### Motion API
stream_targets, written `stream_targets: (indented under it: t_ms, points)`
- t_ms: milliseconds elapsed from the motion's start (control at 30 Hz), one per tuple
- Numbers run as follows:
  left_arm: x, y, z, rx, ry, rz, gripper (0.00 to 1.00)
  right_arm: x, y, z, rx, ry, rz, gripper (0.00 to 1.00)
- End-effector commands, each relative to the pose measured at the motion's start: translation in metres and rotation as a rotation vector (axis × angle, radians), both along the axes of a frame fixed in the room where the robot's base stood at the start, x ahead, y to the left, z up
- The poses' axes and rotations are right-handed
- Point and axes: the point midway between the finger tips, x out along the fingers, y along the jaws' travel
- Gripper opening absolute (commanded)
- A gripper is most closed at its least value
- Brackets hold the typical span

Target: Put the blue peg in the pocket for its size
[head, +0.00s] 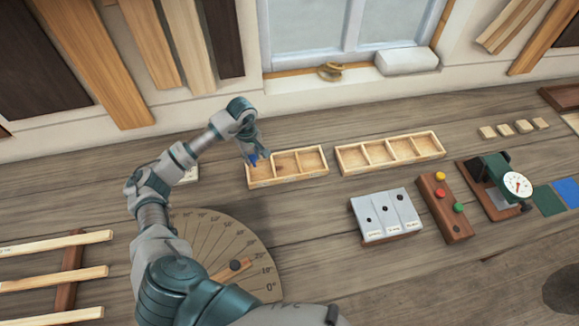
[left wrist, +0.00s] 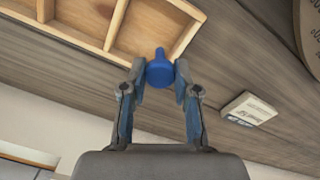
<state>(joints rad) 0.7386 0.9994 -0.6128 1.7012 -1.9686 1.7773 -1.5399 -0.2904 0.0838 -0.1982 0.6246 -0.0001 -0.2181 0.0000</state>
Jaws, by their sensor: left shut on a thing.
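The blue peg (left wrist: 160,71) is in my left gripper (left wrist: 160,82), whose two fingers close on it from both sides. In the head view my left gripper (head: 254,154) hangs over the left end of the nearer-left wooden tray (head: 290,181), and a bit of blue shows there. In the left wrist view the peg overlaps the end compartment and rim of this tray (left wrist: 186,40); its narrow end points at the compartment. I cannot tell its height above the tray. A grey sloped block (head: 386,215) with several dark holes and labels stands to the right. My right gripper is not in view.
A second divided wooden tray (head: 390,165) lies to the right. Further right are a button box (head: 444,207) and a dial gauge (head: 516,184). A round angle board (head: 232,238) lies under my left arm. A small labelled box (left wrist: 249,109) lies beside the tray.

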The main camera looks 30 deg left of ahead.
Motion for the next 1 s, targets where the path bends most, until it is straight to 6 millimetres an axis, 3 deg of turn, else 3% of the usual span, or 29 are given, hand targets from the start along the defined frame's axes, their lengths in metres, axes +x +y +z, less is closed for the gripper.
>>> stream_targets:
  t_ms: [33,67,167,567,1000]
  points:
    - [0.000,0.000,0.000,0.000,0.000,0.000,0.17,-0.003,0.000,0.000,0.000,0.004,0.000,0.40]
    - [0.000,0.000,0.000,0.000,0.000,0.000,0.35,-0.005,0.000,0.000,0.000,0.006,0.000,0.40]
    - [0.001,-0.001,0.000,0.001,0.001,0.000,0.59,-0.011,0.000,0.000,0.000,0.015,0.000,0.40]
    - [0.001,-0.001,0.009,0.000,-0.002,0.000,0.59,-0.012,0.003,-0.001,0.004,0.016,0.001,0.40]
    - [0.000,0.001,0.097,-0.001,-0.004,0.001,0.59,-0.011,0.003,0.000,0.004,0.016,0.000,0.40]
